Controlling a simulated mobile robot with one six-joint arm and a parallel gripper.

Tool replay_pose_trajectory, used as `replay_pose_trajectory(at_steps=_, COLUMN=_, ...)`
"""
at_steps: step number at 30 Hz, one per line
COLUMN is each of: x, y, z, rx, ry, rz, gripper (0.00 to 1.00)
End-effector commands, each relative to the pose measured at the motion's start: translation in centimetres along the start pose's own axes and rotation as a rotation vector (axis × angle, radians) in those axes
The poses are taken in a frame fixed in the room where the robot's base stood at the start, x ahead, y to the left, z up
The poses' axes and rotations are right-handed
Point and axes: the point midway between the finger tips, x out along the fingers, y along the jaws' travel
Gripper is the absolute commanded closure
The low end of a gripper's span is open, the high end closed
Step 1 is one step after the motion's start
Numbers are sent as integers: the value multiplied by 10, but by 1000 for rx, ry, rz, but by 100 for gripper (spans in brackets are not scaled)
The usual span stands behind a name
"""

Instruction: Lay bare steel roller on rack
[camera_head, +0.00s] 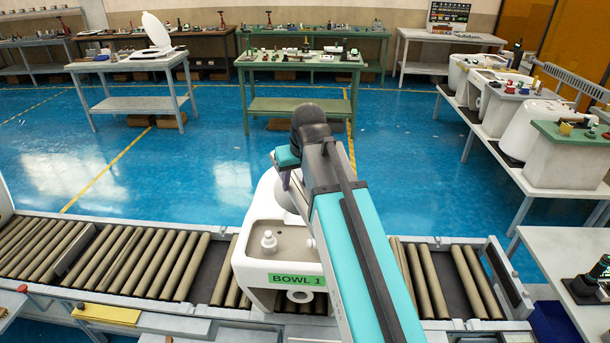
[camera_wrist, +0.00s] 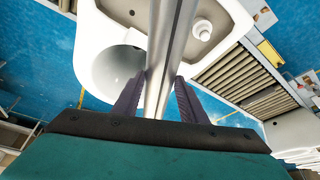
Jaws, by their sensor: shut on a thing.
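My gripper (camera_wrist: 160,78) is shut on a bare steel roller (camera_wrist: 173,35) in the wrist view. The roller is a long grey metal bar. It runs from between the dark fingers up past the top edge, so its far end is out of sight. Behind it is the white toilet bowl unit marked BOWL 1 (camera_head: 293,252), which also shows in the wrist view (camera_wrist: 103,60). In the head view my teal gripper body (camera_head: 287,157) is above the bowl unit, and my arm hides the fingers and most of the roller. I cannot make out the rack for certain.
The bowl unit sits on a roller conveyor (camera_head: 110,258) with gaps between some rollers. A green bench (camera_head: 300,104) and a grey bench (camera_head: 137,104) stand behind. Benches with toilet parts (camera_head: 535,128) line the right. Blue floor (camera_head: 215,165) behind the conveyor is clear.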

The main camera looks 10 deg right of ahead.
Motion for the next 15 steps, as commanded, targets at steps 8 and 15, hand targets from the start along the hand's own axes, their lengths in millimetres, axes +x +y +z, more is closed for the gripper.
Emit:
replay_pose_trajectory(at_steps=8, x=-4, y=1, z=8, rx=98, ry=8, rz=41, gripper=100)
replay_pose_trajectory(at_steps=15, x=-4, y=2, z=8, rx=109, ry=9, rz=45, gripper=100)
